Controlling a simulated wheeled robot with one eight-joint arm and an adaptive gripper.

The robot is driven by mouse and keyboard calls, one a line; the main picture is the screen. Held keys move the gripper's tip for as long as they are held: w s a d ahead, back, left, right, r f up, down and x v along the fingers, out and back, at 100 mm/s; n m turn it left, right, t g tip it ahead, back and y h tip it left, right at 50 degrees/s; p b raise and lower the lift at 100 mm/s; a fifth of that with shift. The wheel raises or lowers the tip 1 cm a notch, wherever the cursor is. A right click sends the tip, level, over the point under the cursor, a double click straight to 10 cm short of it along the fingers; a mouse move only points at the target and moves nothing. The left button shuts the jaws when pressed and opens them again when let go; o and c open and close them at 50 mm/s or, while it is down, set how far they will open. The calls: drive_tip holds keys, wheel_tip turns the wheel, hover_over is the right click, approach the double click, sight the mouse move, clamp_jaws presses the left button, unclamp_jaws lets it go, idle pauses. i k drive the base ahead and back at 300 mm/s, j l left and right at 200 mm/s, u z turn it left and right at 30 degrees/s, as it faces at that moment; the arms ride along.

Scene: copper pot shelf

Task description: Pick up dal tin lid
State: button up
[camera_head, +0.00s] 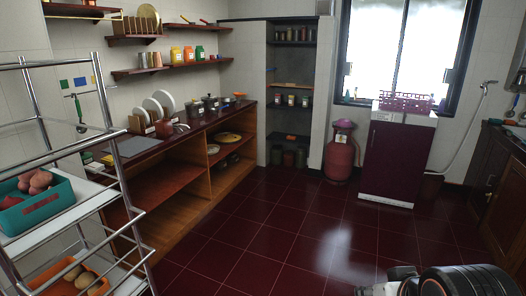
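I cannot tell which tin is the dal tin or pick out its lid at this size. Small coloured tins, a yellow one (176,55), an orange one (188,54) and a green one (200,52), stand on the lower wall shelf at the upper left. Small pale-labelled jars (291,100) stand on a middle shelf of the niche at the back. Larger dark canisters (288,158) stand at its bottom. Part of my arm shows at the bottom right. No gripper fingers are visible.
A metal rack (112,143) with a teal crate (38,205) stands close at the left. A long wooden counter (190,125) runs along the left wall. A red gas cylinder (340,155) and a dark cabinet (392,160) stand at the back. The tiled floor (270,230) between is clear.

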sight(193, 103)
drive_tip(key=i, duration=2.2)
drive_tip(key=i+l+u, duration=0.2)
drive_tip(key=i+u, duration=0.2)
drive_tip(key=i, duration=0.35)
drive_tip(key=i+l+u, duration=0.45)
drive_tip(key=i, duration=0.25)
drive_tip(key=i+l+u, duration=0.4)
drive_tip(key=i+l, duration=0.2)
drive_tip(key=l, duration=0.1)
